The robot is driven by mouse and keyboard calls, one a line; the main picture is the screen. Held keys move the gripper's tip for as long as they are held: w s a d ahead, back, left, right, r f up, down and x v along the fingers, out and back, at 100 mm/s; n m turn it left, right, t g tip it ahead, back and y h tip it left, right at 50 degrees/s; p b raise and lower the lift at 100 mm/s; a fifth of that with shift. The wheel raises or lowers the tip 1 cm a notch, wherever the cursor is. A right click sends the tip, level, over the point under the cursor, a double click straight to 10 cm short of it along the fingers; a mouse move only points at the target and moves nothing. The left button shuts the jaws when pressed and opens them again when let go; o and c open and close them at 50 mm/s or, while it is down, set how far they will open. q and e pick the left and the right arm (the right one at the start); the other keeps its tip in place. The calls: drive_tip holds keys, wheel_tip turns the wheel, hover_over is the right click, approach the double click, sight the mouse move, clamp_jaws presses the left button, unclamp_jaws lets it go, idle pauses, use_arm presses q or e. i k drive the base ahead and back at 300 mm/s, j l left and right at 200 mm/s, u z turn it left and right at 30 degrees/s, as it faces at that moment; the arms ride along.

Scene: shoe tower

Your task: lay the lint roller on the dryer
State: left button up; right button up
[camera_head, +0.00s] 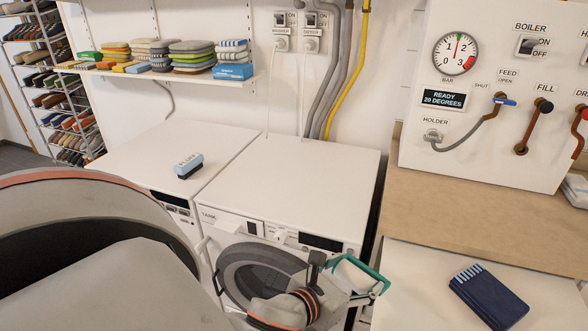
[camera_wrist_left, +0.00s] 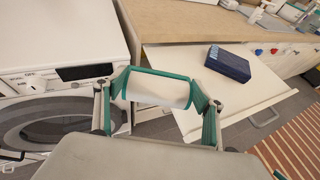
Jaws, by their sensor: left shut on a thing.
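The lint roller, a white roll with a teal frame (camera_head: 357,277), is held in my left gripper (camera_head: 348,285) in front of the dryer's front right corner in the head view. In the left wrist view the white roll (camera_wrist_left: 158,91) lies crosswise between the two fingers of my left gripper (camera_wrist_left: 160,100), which is shut on it. The dryer (camera_head: 290,185) is the right-hand white machine with a round door; its top is bare. The dryer also shows at the left of the left wrist view (camera_wrist_left: 60,35).
A blue and white block (camera_head: 188,166) sits on the washer (camera_head: 135,160), left of the dryer. A dark blue object (camera_head: 488,297) lies on a white pull-out board (camera_head: 415,290) at right, below a wooden counter (camera_head: 450,205). A shelf (camera_head: 150,74) with folded cloths hangs above.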

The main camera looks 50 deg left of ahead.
sight(298, 176)
drive_tip(key=j+z, duration=0.1)
drive_tip(key=j, duration=0.7)
drive_tip(key=i+j, duration=0.1)
drive_tip(key=j, duration=0.45)
drive_tip(key=j+z, duration=0.1)
drive_tip(key=j, duration=0.5)
drive_tip(key=i, duration=0.05)
